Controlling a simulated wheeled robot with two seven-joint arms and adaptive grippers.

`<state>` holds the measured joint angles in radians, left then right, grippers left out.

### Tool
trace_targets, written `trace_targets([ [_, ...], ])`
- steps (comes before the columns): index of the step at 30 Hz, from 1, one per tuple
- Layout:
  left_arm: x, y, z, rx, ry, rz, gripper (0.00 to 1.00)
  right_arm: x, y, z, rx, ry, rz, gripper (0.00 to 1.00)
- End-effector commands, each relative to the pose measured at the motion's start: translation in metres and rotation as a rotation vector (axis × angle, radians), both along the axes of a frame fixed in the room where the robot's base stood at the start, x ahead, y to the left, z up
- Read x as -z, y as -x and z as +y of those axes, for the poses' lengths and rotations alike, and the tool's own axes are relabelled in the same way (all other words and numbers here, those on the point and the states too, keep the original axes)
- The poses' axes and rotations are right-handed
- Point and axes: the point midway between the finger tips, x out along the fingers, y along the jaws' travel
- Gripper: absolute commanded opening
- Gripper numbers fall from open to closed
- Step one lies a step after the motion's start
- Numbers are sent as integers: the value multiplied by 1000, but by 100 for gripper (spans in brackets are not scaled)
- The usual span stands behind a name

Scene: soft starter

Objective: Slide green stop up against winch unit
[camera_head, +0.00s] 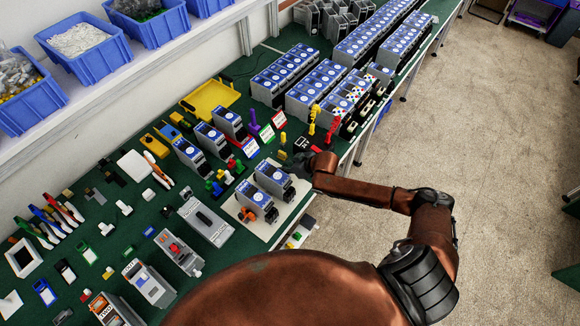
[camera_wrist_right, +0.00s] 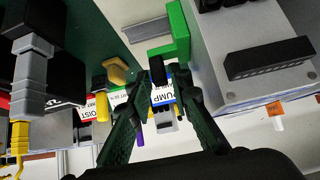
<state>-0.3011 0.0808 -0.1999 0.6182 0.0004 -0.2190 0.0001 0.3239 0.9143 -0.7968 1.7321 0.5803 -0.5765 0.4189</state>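In the right wrist view a green L-shaped stop (camera_wrist_right: 178,32) is beside the grey side of a large unit (camera_wrist_right: 240,85) with a black block on it. I cannot tell whether they touch, nor read a winch label on the unit. A short black piece (camera_wrist_right: 157,70) sticks out below the stop. My right gripper (camera_wrist_right: 165,82) has its fingers apart, with the tips close to this black piece; contact is unclear. In the head view my right gripper (camera_head: 307,162) is beside two blue-faced units (camera_head: 272,178) on a pale board (camera_head: 258,231). The stop is not distinguishable there. My left gripper is out of view.
A grey rail (camera_wrist_right: 146,29) lies beyond the stop. A PUMP card (camera_wrist_right: 162,98) shows behind my fingers. Tall grey and yellow parts (camera_wrist_right: 33,75) stand at left. In the head view, rows of units (camera_head: 318,88) and many small parts crowd the green bench.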

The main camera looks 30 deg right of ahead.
Motion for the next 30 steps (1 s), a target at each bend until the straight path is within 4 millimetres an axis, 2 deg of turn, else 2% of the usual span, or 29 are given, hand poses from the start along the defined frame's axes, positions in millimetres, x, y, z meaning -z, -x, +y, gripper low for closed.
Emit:
trace_targets([
  [12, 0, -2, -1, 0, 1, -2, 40, -55, 51, -27, -1, 3, 2, 19],
  [18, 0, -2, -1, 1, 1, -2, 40, -74, 68, -35, 0, 2, 1, 19],
  [30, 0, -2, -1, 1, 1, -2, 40, -81, 73, -37, 1, 0, 2, 19],
])
